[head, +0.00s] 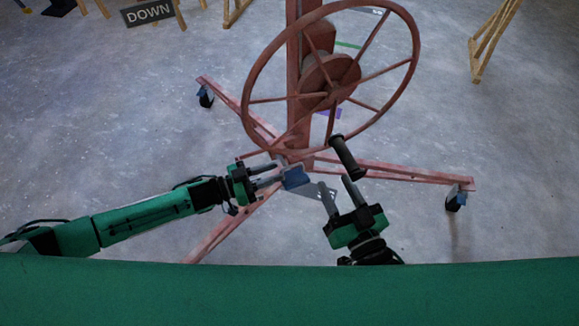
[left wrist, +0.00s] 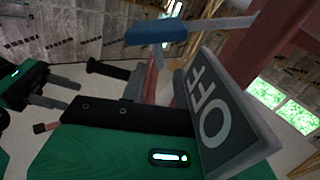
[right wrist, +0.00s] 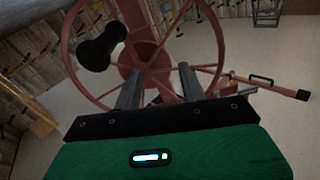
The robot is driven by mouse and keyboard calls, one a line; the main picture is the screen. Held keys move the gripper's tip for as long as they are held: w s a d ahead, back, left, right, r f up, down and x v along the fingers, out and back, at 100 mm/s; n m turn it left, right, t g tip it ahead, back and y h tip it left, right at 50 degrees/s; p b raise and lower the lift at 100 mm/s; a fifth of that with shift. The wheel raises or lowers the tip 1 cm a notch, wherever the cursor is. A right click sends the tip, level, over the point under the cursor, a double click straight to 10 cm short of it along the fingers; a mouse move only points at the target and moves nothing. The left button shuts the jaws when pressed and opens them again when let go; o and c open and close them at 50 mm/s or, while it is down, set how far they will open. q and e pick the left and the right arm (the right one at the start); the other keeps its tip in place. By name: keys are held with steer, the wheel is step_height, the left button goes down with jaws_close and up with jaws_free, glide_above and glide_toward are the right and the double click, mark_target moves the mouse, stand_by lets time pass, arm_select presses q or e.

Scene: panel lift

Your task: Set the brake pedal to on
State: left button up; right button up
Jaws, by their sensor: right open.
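The brake pedal, a blue pad on a grey arm, sits low at the lift's foot in the head view (head: 296,178); it also shows in the left wrist view (left wrist: 158,31). A grey plate marked OFF (left wrist: 228,112) stands beside my left gripper in that view. My left gripper (head: 281,173) points right, its fingertips close to the blue pad; contact is unclear. Its fingers look apart, though the OFF plate partly hides them in the wrist view. My right gripper (head: 337,192) is open and empty, to the right of the pedal, below the wheel's black handle (head: 347,158).
The red lift's large wheel (head: 416,50) rises above both grippers. Its red legs (head: 400,172) spread over the floor on casters (head: 455,198). A DOWN sign (head: 147,12) and wooden stands (head: 490,45) are farther back. Grey floor is free to both sides.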

mark_target(289, 166)
arm_select(q)
steer(key=x, duration=0.6)
steer(key=shift+s+b, duration=0.1)
steer(key=shift+b, duration=0.25)
arm_select(e)
steer(key=r+t, duration=0.1)
steer(key=r, duration=0.1)
steer(key=w+d+r+t, duration=0.1)
steer(key=r, duration=0.1)
steer(key=shift+w+t, duration=0.1)
steer(key=shift+t, duration=0.2)
arm_select(q)
steer(key=shift+a, duration=0.1)
jaws_close()
